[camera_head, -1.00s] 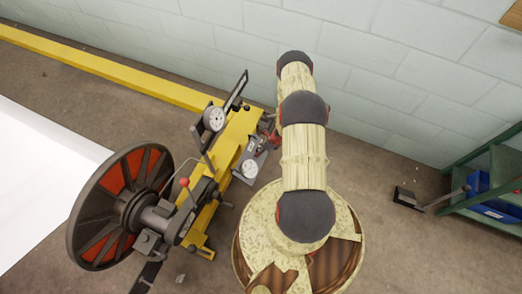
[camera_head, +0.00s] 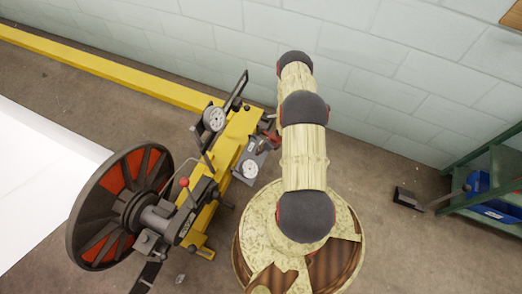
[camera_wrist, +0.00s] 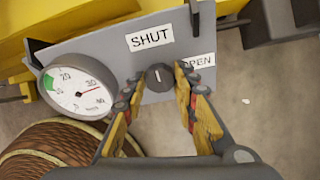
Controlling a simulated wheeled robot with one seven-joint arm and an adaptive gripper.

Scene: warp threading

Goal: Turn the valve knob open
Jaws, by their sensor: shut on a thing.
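The valve knob (camera_wrist: 159,77) is a small dark round knob with a pale mark, on a grey panel (camera_wrist: 110,60) in the wrist view. The mark points roughly up, towards the "SHUT" label (camera_wrist: 150,37). The "OPEN" label (camera_wrist: 200,61) is to the right, partly covered by a finger. My gripper (camera_wrist: 157,84) is shut on the knob, with one finger on each side of it.
A round gauge (camera_wrist: 77,92) with a red needle is on the panel, left of the knob. The yellow machine (camera_head: 237,130) carries a large black and red wheel (camera_head: 118,205). A green shelf with a blue bin (camera_head: 490,205) stands at the right. A pale block wall is behind.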

